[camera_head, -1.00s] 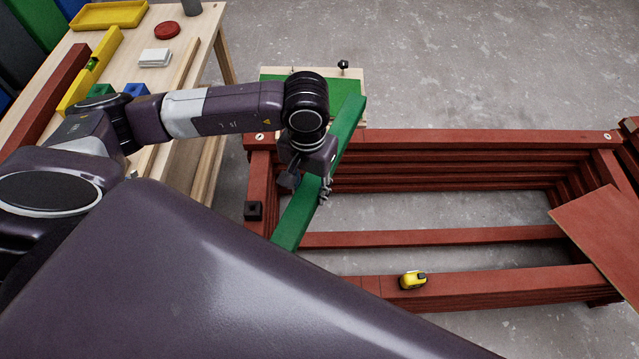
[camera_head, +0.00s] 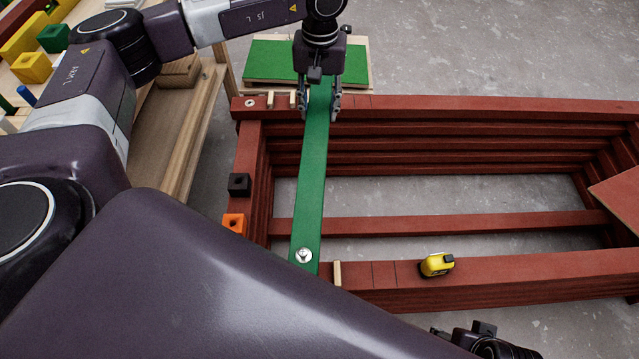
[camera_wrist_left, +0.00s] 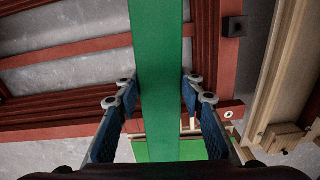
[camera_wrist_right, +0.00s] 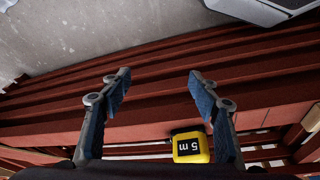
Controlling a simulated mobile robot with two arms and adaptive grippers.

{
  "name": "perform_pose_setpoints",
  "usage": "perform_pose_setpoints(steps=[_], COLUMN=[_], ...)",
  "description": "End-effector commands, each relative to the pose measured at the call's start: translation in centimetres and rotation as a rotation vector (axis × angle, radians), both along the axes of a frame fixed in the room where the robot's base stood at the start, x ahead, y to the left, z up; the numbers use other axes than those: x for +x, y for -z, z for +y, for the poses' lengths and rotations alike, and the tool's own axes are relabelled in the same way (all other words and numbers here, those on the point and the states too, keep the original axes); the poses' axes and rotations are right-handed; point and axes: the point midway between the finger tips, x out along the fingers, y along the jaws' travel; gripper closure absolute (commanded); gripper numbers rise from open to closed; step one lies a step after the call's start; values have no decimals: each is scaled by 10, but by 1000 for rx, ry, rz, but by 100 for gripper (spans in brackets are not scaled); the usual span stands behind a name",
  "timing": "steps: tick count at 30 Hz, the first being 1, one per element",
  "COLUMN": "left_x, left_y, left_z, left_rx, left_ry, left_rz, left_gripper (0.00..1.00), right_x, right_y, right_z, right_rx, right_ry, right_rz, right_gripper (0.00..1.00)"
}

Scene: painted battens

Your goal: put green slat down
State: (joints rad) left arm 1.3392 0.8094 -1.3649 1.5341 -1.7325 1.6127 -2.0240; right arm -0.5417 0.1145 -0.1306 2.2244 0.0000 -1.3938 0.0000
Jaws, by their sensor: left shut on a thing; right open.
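The long green slat (camera_head: 312,190) spans the red frame from its back beam to its front beam near the left end. It runs almost straight front to back, with a screw head (camera_head: 304,255) at its near end. My left gripper (camera_head: 320,112) is shut on the slat near its far end, with a finger on each side; the left wrist view shows the slat (camera_wrist_left: 162,70) between the fingers. Whether it touches both beams, I cannot tell. My right gripper (camera_wrist_right: 158,88) is open and empty over the front beam in the right wrist view.
The red frame (camera_head: 440,108) has small pale upright pieces (camera_head: 337,273) beside the slat. A yellow tape measure (camera_head: 437,264) sits on the front beam. Black (camera_head: 239,184) and orange (camera_head: 234,223) blocks are at the left side. A green-topped board (camera_head: 270,60) lies behind.

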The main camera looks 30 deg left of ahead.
Motion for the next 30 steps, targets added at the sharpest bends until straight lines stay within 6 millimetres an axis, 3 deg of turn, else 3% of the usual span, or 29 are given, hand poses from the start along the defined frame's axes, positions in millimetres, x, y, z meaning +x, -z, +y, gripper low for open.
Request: perform_pose_setpoints(steps=[1,6,14,25,28,30], left_x=[9,25,33,32,32,32], left_y=[9,11,19,107,131,142], left_z=[3,11,16,16,16,16], left_rx=[1,-1,0,1,1,0], left_ry=[-18,-65,-90,-90,-90,-92], left_rz=[-6,-4,1,2,2,2], left_gripper=[100,100,100,100,100,100], right_x=[-1,-8,-13,-12,-3,15], right_y=[3,-15,-26,-11,-9,-14], right_z=[0,-2,-3,-2,0,5], right_rx=[1,1,1,2,9,24], right_ry=[1,2,3,3,1,-5], right_rz=[-10,-24,-30,-36,-70,-138], right_gripper=[44,44,44,44,44,44])
